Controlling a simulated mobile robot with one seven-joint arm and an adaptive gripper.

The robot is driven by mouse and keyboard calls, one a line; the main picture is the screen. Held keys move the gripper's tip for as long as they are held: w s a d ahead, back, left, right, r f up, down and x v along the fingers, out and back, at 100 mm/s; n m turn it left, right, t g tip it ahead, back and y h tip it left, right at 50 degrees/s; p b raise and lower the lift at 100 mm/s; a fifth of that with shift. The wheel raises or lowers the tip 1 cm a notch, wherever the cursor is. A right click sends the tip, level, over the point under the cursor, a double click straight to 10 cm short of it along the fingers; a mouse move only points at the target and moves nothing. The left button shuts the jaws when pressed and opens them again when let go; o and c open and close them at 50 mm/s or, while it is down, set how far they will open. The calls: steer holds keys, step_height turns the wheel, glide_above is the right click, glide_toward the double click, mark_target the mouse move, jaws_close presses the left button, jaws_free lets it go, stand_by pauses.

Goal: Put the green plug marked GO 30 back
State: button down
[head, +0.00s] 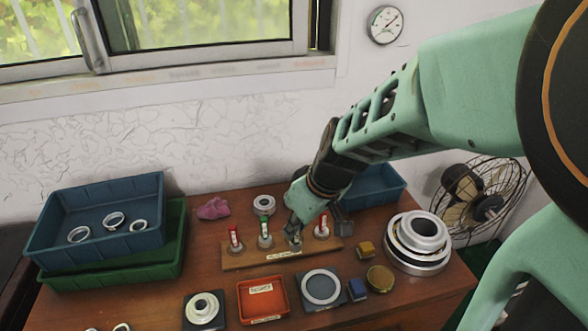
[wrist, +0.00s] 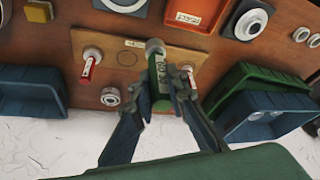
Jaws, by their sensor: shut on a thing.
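My gripper (wrist: 163,85) is shut on a green plug (wrist: 160,72) with a grey metal end and light lettering, of which "GO" seems readable. In the head view my gripper (head: 296,232) is at the wooden board (head: 243,261), between a green plug (head: 264,232) and a red plug (head: 322,227). The held plug's metal end points toward the board. Another red plug (head: 234,239) stands at the board's left end.
Behind the board are a metal ring (head: 263,203) and a pink cloth (head: 213,209). In front are an orange tray (head: 263,300) and a ring on a dark block (head: 321,288). Stacked rings (head: 420,240) stand right. Blue (head: 100,250) and green (head: 110,278) bins stand left.

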steer(key=shift+w+f+p, duration=0.4)
steer(key=shift+w+f, duration=1.75)
steer(key=shift+w, duration=0.2)
steer(key=shift+w+f+p, duration=0.35)
steer(key=shift+w+f, duration=1.8)
steer(key=shift+w, duration=0.2)
steer(key=shift+w+f+p, duration=0.4)
steer(key=shift+w+f, duration=1.75)
steer(key=shift+w, duration=0.2)
steer(key=shift+f, duration=0.2)
steer(key=c, duration=1.9)
jaws_free()
steer(key=shift+r, duration=0.1)
steer(key=shift+d+r, duration=0.15)
steer(key=shift+r, duration=0.3)
steer(key=v, duration=1.1)
steer(key=shift+s+b, duration=0.25)
steer(key=shift+b, duration=0.1)
